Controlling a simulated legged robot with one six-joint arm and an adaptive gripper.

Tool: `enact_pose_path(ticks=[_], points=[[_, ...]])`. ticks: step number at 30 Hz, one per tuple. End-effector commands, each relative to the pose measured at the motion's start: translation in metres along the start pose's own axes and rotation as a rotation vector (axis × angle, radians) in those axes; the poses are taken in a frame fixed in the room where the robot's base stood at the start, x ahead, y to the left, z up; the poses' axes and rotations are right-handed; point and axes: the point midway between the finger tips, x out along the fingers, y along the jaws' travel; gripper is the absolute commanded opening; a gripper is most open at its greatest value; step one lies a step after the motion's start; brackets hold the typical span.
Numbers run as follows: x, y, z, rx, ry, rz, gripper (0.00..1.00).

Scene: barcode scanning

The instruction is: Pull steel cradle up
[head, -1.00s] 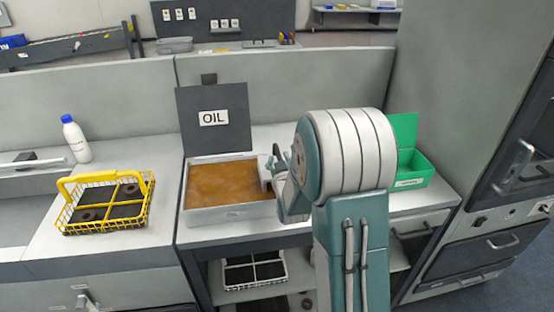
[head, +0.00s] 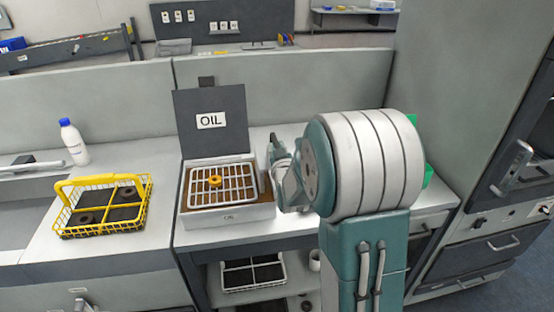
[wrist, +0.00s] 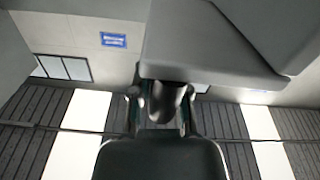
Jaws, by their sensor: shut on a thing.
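The steel cradle (head: 222,184) is a pale metal grid in the oil tank (head: 228,218), with its bars showing above the brown oil. A yellow-orange ring (head: 215,181) lies on its grid. My gripper (head: 275,150) is at the tank's right side, partly hidden by my arm. In the wrist view my gripper (wrist: 161,100) has its fingers on both sides of a dark rounded grip under a grey block (wrist: 212,45). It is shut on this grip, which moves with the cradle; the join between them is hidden.
An upright dark lid (head: 212,122) marked OIL stands behind the tank. A yellow basket (head: 147,205) and a white bottle (head: 74,145) with a blue cap stand to the left. A green bin (head: 428,175) is mostly hidden behind my arm.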

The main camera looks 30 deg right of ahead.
Motion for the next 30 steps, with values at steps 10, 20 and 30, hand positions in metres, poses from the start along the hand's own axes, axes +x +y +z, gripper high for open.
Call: enact_pose_path(ticks=[10, 20, 30], points=[[0.001, 0.003, -0.022, -0.002, 0.017, -0.001, 0.00], [0.001, 0.003, -0.019, -0.001, 0.011, -0.001, 0.57], [-0.007, 0.002, -0.016, -0.001, 0.004, -0.001, 0.57]])
